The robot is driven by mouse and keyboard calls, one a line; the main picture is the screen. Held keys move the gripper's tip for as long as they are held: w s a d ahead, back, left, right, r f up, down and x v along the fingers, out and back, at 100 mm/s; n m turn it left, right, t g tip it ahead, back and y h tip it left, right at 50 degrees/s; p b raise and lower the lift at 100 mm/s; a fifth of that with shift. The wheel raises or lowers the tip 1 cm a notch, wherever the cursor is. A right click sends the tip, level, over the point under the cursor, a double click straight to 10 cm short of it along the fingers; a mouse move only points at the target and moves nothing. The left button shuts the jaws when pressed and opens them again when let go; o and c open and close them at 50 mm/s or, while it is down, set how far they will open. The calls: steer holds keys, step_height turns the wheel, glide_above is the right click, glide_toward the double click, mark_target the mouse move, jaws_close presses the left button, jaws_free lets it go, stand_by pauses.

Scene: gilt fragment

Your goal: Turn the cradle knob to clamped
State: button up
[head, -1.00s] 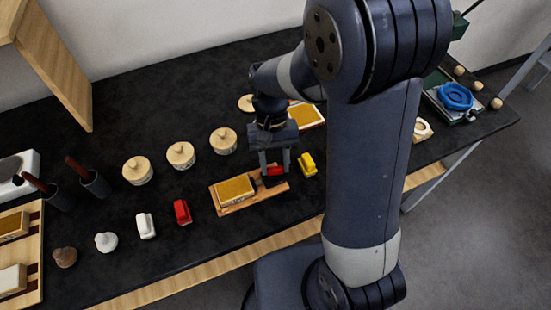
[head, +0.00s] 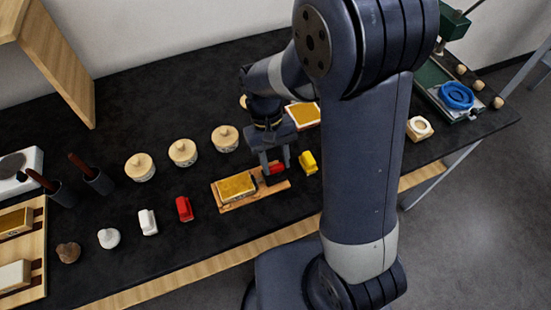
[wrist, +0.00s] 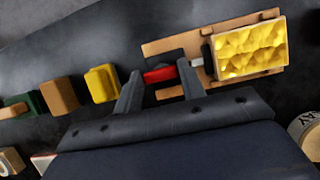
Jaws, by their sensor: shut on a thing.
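The cradle is a flat wooden board (head: 222,206) on the dark bench, and its board also shows in the wrist view (wrist: 160,48). A gilt block (head: 237,186) with a rough yellow face lies on it; it is at the upper right in the wrist view (wrist: 250,48). The red knob (head: 277,168) is at the board's right end. My gripper (head: 274,168) reaches down over that end, shut on the red knob, which shows between the two fingers in the wrist view (wrist: 160,74). No clamp marking is readable.
A yellow piece (head: 308,162) stands close to the right of my gripper. A red piece (head: 184,209) and a white piece (head: 148,222) stand left of the cradle. Several lidded round pots, one of them here (head: 225,139), line up behind it.

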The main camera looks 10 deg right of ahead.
steer(key=o, duration=1)
steer(key=v, duration=1)
steer(key=shift+w+r, duration=0.2)
steer(key=shift+r, duration=0.15)
steer(key=shift+a, duration=0.1)
steer(key=x, duration=1)
steer(key=shift+s+f, duration=0.2)
steer(key=shift+f, duration=0.15)
steer(key=shift+m, duration=0.3)
